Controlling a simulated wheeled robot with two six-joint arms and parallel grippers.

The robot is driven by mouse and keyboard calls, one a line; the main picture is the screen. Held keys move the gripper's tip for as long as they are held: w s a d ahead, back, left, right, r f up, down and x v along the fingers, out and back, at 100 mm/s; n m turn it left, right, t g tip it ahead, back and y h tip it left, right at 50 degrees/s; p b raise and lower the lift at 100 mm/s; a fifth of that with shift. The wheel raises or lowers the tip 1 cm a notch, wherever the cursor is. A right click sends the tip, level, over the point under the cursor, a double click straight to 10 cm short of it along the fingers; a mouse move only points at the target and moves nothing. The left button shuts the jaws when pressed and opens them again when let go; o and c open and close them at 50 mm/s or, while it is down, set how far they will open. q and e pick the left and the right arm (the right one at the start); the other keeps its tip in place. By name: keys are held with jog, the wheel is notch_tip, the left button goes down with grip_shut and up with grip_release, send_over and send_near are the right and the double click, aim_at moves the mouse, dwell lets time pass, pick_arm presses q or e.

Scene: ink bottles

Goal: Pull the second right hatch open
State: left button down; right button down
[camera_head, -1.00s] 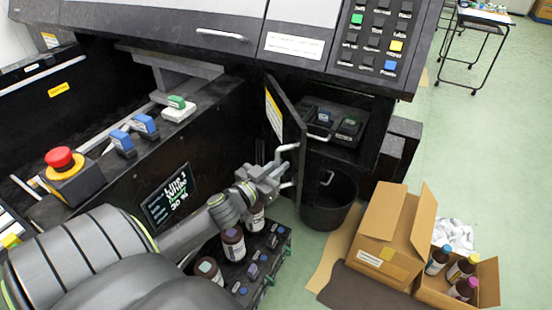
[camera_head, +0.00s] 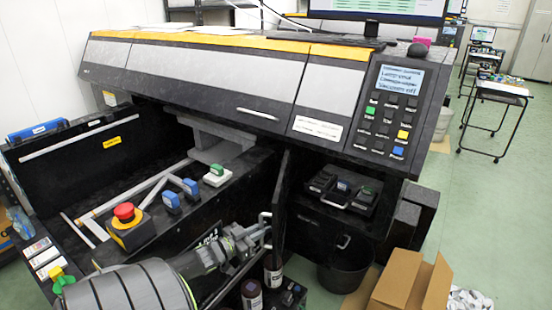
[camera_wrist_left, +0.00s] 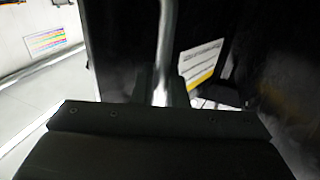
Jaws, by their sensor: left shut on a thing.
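The black hatch (camera_head: 281,195) on the printer's front stands open, swung outward and seen nearly edge-on. My left gripper (camera_head: 262,232) is at its metal handle and shut on it. In the left wrist view, the handle (camera_wrist_left: 166,45) runs as a pale vertical bar down between the jaws (camera_wrist_left: 162,92). A white and yellow label (camera_wrist_left: 200,62) shows beside the bar there. My right gripper is not in view.
Black units (camera_head: 342,190) sit in the recess right of the hatch. A black bin (camera_head: 345,275) stands below, with a cardboard box (camera_head: 398,283) to its right. Bottles (camera_head: 252,293) stand under my left arm. A red emergency button (camera_head: 124,212) is on the left.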

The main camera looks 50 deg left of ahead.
pick_arm(q)
jog(key=shift+s+a, duration=0.25)
jog(key=shift+a, duration=0.25)
jog(key=shift+a+r, duration=0.1)
jog(key=shift+a, duration=0.05)
jog(key=shift+r, duration=0.1)
jog(key=c, duration=1.8)
grip_release()
jog(key=shift+o, duration=1.2)
jog(key=shift+w, duration=0.1)
